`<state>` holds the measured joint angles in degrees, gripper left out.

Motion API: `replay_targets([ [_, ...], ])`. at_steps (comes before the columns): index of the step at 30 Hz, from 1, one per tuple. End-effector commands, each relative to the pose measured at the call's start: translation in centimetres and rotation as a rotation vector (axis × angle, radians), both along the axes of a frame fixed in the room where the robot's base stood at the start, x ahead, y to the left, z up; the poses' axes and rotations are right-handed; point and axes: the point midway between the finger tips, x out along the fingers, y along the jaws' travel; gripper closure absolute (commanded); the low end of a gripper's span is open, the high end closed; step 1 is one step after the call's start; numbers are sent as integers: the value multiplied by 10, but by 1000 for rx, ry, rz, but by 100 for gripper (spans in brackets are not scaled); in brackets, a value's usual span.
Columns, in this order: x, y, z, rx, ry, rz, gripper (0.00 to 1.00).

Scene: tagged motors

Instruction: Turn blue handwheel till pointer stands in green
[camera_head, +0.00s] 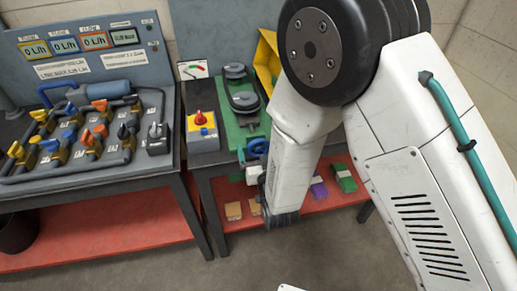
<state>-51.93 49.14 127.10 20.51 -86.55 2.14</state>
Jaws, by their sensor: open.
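The blue handwheel (257,147) is on the front of the right-hand bench, at the lower end of a green machine bed (240,128). It shows just left of my white forearm, and its right side is close to or behind the arm in this view. A small white dial plate (194,70) with red and green marks stands at the back left of that bench. Its pointer is too small to read. My arm comes down from the upper right in front of the bench. The fingers of my gripper are hidden behind the arm.
A yellow box with a red knob (201,120) stands left of the green bed. Dark round parts (245,101) sit on the bed. A valve panel (80,130) fills the left bench. Small boxes (318,188) lie on the red lower shelf. The floor in front is clear.

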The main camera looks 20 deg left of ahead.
Motion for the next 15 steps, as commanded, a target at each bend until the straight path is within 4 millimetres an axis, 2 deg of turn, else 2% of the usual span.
replay_targets([
  [10, 5, 4, 0, -1, 0, 1, 9],
  [11, 5, 4, 0, -1, 0, 1, 15],
  [15, 5, 4, 0, -1, 0, 1, 54],
])
